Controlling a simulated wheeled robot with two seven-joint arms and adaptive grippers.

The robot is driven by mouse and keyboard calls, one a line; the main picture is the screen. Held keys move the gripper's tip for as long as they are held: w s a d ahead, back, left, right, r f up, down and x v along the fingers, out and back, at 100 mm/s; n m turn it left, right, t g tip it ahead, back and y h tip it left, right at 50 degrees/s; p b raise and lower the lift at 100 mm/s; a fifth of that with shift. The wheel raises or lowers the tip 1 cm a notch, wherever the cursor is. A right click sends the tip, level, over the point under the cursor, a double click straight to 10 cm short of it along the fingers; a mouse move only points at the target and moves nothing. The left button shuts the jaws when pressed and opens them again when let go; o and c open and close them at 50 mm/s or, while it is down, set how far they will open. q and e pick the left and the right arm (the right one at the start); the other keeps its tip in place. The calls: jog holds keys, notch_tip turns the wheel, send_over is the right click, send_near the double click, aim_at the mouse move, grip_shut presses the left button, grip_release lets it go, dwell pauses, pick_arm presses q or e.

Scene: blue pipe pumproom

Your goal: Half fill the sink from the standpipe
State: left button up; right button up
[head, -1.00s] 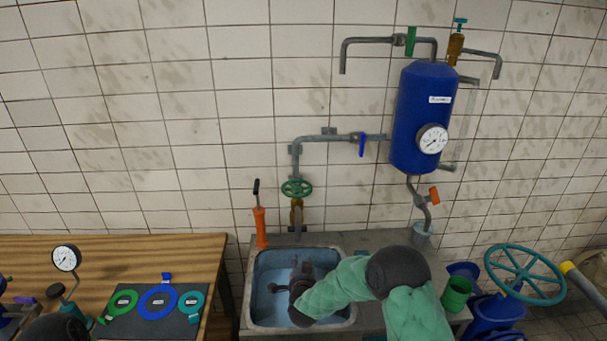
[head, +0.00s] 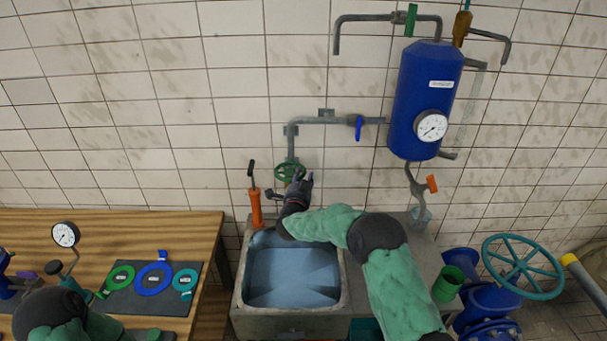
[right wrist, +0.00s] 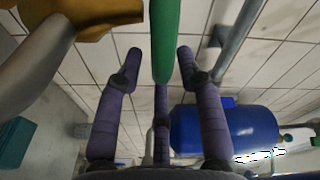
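The sink (head: 240,288) is a square basin set in a grey counter. Its inside is pale blue, and I cannot tell the water level. The standpipe (head: 291,145) runs down the wall behind it, with a green handwheel (head: 286,170). My right gripper (head: 300,182) is at the handwheel and hides the brass part below. In the right wrist view, the fingers of my right gripper (right wrist: 160,70) stand apart on both sides of a green bar (right wrist: 165,40), likely the wheel's rim, with gaps visible. My left arm shows at the lower left; its gripper is out of frame.
A blue lever (head: 358,128) sits on the pipe toward the blue tank (head: 425,95). An orange hand pump (head: 255,207) stands left of the standpipe. A green cup (head: 446,285) and a large teal wheel (head: 522,266) are at right. A wooden bench (head: 190,235) is at left.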

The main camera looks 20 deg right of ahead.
jog(key=shift+x, duration=1.1)
grip_shut()
jog(key=shift+s+a+m+g+h+b, duration=0.2)
jog(key=shift+m+g+h+b, duration=0.2)
jog(key=shift+m+h, duration=0.25)
grip_release()
